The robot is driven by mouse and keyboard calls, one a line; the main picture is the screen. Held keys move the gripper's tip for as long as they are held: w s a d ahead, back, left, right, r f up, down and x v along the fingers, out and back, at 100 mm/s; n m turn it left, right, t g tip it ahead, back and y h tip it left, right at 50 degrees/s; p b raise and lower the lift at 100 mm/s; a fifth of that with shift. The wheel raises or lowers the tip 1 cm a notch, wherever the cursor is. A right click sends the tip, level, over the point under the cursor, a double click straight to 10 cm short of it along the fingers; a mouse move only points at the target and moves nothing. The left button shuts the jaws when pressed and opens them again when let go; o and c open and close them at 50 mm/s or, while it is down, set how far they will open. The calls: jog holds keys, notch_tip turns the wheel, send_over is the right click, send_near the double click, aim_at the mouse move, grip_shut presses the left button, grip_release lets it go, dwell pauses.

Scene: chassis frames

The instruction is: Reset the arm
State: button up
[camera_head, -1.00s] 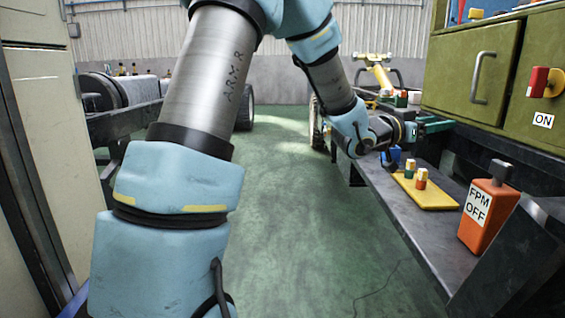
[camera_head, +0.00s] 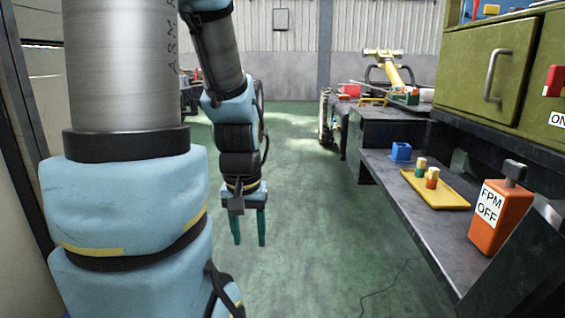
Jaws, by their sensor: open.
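My arm, light blue and grey, fills the left of the head view. My gripper (camera_head: 249,228) hangs from its far end with two teal fingers pointing down. The fingers are apart, with only green floor seen between them. My gripper is over the open floor, left of the grey shelf (camera_head: 395,215) and clear of it.
On the shelf are a blue block (camera_head: 401,152), a yellow tray (camera_head: 440,198) with small coloured pieces, and an orange FPM OFF box (camera_head: 500,210). A green cabinet (camera_head: 487,65) stands above. A cable (camera_head: 390,286) lies on the floor. The middle floor is clear.

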notch_tip(320, 180, up, 35)
jog(key=p, duration=3.3)
jog(key=shift+w+r, duration=0.15)
jog(key=shift+w, duration=0.1)
jog(key=shift+d, duration=0.15)
